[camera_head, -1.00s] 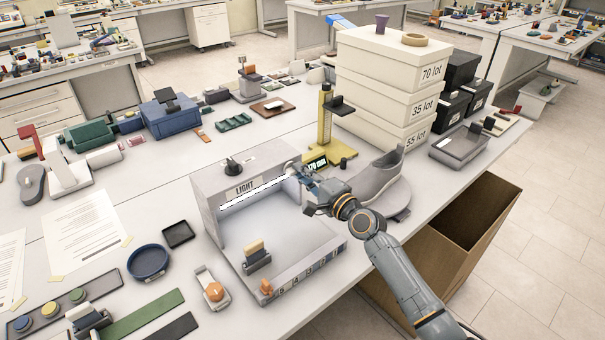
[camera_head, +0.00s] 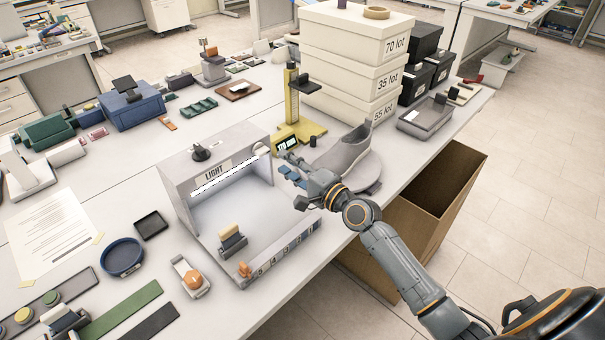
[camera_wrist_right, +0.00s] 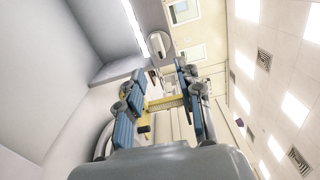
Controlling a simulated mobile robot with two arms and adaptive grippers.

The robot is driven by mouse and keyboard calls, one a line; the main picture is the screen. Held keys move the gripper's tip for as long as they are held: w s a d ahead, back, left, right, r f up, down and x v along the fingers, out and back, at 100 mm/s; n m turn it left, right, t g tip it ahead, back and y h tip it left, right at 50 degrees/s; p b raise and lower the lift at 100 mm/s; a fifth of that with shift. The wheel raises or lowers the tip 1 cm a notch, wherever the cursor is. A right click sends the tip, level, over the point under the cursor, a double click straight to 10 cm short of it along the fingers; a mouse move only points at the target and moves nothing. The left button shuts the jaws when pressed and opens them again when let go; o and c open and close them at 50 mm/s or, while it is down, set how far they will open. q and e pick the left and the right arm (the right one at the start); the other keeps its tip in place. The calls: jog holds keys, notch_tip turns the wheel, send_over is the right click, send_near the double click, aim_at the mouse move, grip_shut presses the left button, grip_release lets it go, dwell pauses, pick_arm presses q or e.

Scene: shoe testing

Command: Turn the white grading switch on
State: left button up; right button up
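The grey light box (camera_head: 178,176), marked LIGHT, stands on the table with a bright white strip under its top. A small white rounded part (camera_head: 262,149), apparently the white grading switch, is on its right upper end. It also shows in the right wrist view (camera_wrist_right: 160,44), ahead of the fingertips. Whether it is on or off I cannot tell. My right gripper (camera_head: 285,162) is just to the right of it in the head view, apparently apart from it. In the right wrist view its blue-padded fingers (camera_wrist_right: 160,82) are spread with nothing held between them. My left gripper is not in view.
Stacked white lot boxes (camera_head: 345,75) rise behind. An open brown bin (camera_head: 432,205) is beside the table edge.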

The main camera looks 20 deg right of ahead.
jog(key=v, duration=0.6)
dwell(0.3)
